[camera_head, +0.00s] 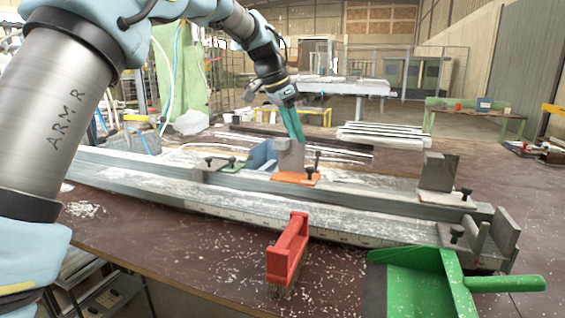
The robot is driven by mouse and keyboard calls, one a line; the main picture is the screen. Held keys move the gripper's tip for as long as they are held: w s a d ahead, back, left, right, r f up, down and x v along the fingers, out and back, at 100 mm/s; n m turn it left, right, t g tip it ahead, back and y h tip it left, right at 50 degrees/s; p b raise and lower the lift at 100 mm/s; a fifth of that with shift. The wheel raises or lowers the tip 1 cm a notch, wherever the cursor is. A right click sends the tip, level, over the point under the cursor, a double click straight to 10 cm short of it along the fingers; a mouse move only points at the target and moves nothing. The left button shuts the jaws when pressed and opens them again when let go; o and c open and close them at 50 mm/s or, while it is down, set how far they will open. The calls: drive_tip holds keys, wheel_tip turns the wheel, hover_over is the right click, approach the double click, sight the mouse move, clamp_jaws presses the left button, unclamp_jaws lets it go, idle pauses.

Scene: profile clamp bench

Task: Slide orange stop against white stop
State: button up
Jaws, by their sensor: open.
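A clear length of rail lies between the two stops. My gripper (297,138) reaches down from above with teal fingers, its tips at the top of the orange stop's block. It is open; whether the fingers touch the block cannot be told.
A green stop (225,164) sits left on the rail, and a blue piece (262,155) stands behind it. A red-handled brush (288,250) and a green dustpan (415,285) lie in front. An upright end plate (505,235) closes the right end. Pale shavings litter the bench.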

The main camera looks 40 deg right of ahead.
sight(308, 168)
drive_tip(key=p+x, duration=0.2)
drive_tip(key=x, duration=0.8)
drive_tip(key=shift+s+d+f, duration=0.1)
drive_tip(key=shift+d+f, duration=0.2)
clamp_jaws()
idle(1.1)
